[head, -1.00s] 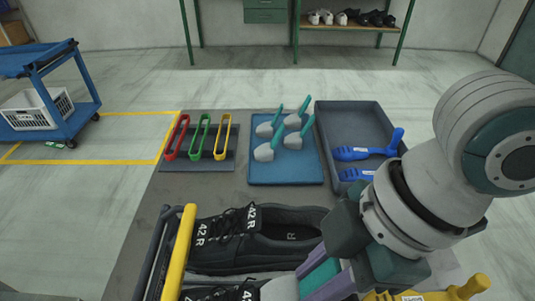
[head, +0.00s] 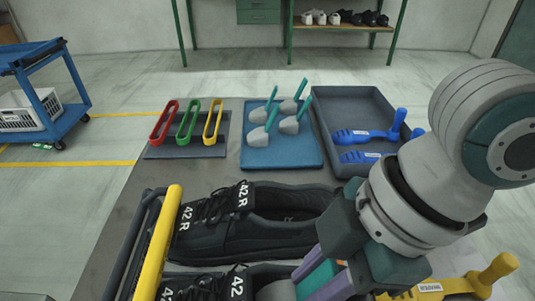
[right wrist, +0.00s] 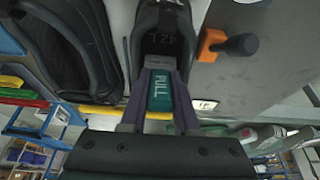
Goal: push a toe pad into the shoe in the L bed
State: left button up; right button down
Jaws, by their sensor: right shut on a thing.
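My right gripper (head: 318,278) is shut on the teal pull tab (head: 312,282) of a toe pad. The tab, marked PULL, also shows between my purple fingers in the right wrist view (right wrist: 161,90). The pad's light grey body (head: 276,290) is at the opening of the front black shoe (head: 205,284), cut off by the bottom edge. How deep the pad sits is hidden. The wrist view shows this shoe (right wrist: 160,18) with a 42 mark inside; its letter is hard to read. The other black shoe (head: 235,235), marked 42 R, lies behind it. My left gripper is not in view.
A yellow bar (head: 158,245) stands at the left of the shoes. Behind are red, green and yellow loops, a blue mat (head: 255,160) with several more toe pads, and a dark tray (head: 345,105) with blue tools. A yellow tool (head: 470,285) lies at the right front.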

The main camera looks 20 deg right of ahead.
aim_at(281, 299)
jog(key=shift+f+b, duration=0.3)
jog(key=shift+f, duration=0.2)
pick_arm(q)
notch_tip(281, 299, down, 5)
jog(key=b, duration=0.4)
pick_arm(e)
jog(key=shift+w+a+f, duration=0.15)
jog(key=shift+a+f, duration=0.45)
jog(key=shift+f, duration=0.05)
jog(key=shift+w+a+f, duration=0.15)
jog(key=shift+a+f, duration=0.4)
jog(key=shift+f, duration=0.05)
jog(key=shift+a+r+p, duration=0.25)
jog(key=shift+a+p, duration=0.05)
jog(key=shift+p, duration=0.05)
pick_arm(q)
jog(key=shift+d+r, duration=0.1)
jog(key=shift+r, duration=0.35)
pick_arm(e)
jog(key=shift+w+a+f, duration=0.15)
jog(key=shift+w+a, duration=0.1)
jog(key=shift+a, duration=0.55)
jog(key=shift+w+a+f, duration=0.1)
jog(key=shift+w+a, duration=0.1)
jog(key=shift+a, duration=0.55)
jog(key=c, duration=0.6)
grip_release()
